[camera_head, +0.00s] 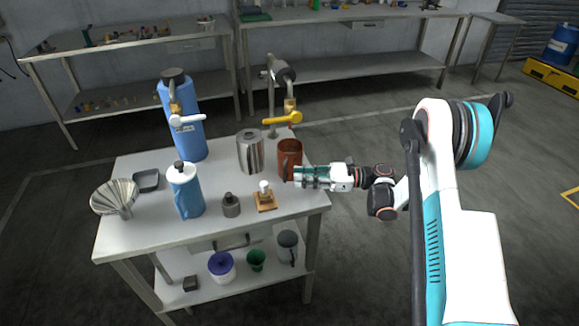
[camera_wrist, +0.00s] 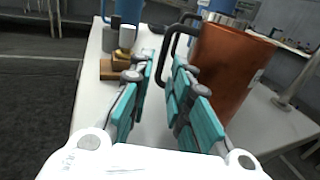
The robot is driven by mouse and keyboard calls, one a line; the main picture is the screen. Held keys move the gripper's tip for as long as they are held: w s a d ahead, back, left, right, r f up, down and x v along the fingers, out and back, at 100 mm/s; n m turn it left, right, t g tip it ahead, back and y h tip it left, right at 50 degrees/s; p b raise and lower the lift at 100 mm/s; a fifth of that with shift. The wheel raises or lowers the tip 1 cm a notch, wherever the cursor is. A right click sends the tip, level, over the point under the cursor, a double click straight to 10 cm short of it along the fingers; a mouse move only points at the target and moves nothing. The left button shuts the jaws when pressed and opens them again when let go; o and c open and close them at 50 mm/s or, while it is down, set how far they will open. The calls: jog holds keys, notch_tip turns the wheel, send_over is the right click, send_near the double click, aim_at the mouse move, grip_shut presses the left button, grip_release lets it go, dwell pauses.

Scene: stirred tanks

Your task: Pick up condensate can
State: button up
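A copper-brown can (camera_head: 290,157) with a dark handle stands upright at the right edge of the steel table. It fits the condensate can best, though no label can be read. My gripper (camera_head: 299,177) is beside the can's near side at low height. In the wrist view the can (camera_wrist: 228,65) is large at right, and its dark handle (camera_wrist: 173,42) reaches down toward the gap between the fingertips. My gripper (camera_wrist: 164,75) is open there, with teal pads apart and nothing clamped. Whether the fingers touch the handle cannot be told.
A steel can (camera_head: 250,152) stands left of the copper one. A small wooden-based item (camera_head: 265,197), a grey weight-like item (camera_head: 231,205) and a blue jug (camera_head: 186,192) stand nearby. Yellow (camera_head: 283,119) and white (camera_head: 188,119) valve handles rise behind. The table's right edge is close.

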aim_at(285, 182)
jog(key=a+b, duration=0.1)
jog(key=a, duration=0.1)
jog(key=a+b, duration=0.1)
jog(key=a, duration=0.2)
jog(key=shift+w+a+f+b, duration=0.2)
jog(key=shift+a+b, duration=0.1)
jog(key=shift+a, duration=0.05)
jog(key=shift+r, duration=0.1)
grip_shut()
